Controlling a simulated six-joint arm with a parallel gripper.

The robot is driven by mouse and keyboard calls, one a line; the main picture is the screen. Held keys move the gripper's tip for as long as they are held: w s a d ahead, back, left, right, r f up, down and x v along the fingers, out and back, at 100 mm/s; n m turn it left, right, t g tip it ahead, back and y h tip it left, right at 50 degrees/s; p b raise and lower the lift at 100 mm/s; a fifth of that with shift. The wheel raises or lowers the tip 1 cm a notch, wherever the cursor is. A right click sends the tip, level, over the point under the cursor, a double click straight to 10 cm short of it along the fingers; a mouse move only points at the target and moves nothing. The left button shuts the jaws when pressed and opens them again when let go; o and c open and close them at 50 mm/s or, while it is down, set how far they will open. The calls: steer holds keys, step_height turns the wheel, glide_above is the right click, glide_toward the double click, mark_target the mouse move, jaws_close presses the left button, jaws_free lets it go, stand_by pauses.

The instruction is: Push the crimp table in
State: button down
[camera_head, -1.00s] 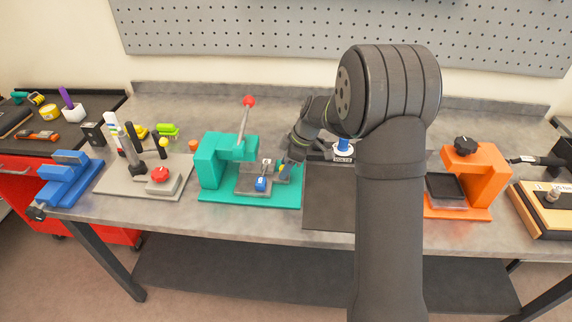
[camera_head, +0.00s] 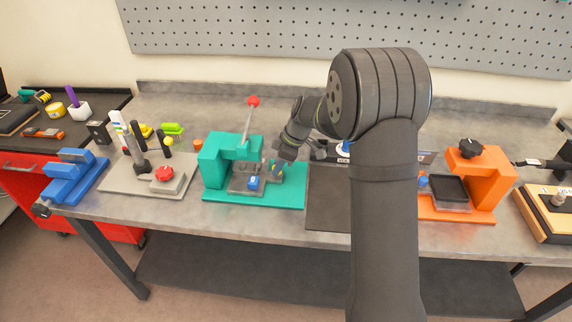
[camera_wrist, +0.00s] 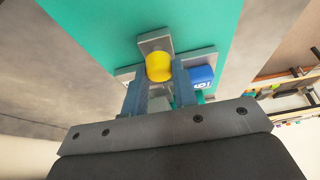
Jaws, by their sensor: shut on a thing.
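The crimp press (camera_head: 215,163) is a teal frame on a teal base, with a red-knobbed lever raised above it. Its crimp table (camera_head: 238,187) is a grey slide low in the frame, partly under the arch. My gripper (camera_head: 279,172) is at the table's right end. In the wrist view its fingers (camera_wrist: 158,90) are shut around a yellow knob (camera_wrist: 159,66), beside a grey metal plate (camera_wrist: 155,42). The table's far side is hidden.
A grey fixture with a red knob (camera_head: 164,173) stands left of the press, and a blue vise (camera_head: 73,178) beyond it. A dark mat (camera_head: 329,205) lies to the right, then an orange press (camera_head: 484,190). My arm hides part of the bench.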

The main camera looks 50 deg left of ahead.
steer(key=shift+s+a, duration=0.15)
steer(key=shift+s, duration=0.05)
steer(key=c, duration=1.1)
jaws_free()
steer(key=shift+c, duration=0.2)
steer(key=shift+w, duration=0.1)
steer(key=v, duration=1.7)
steer(key=shift+r, duration=0.25)
steer(key=shift+f, duration=0.15)
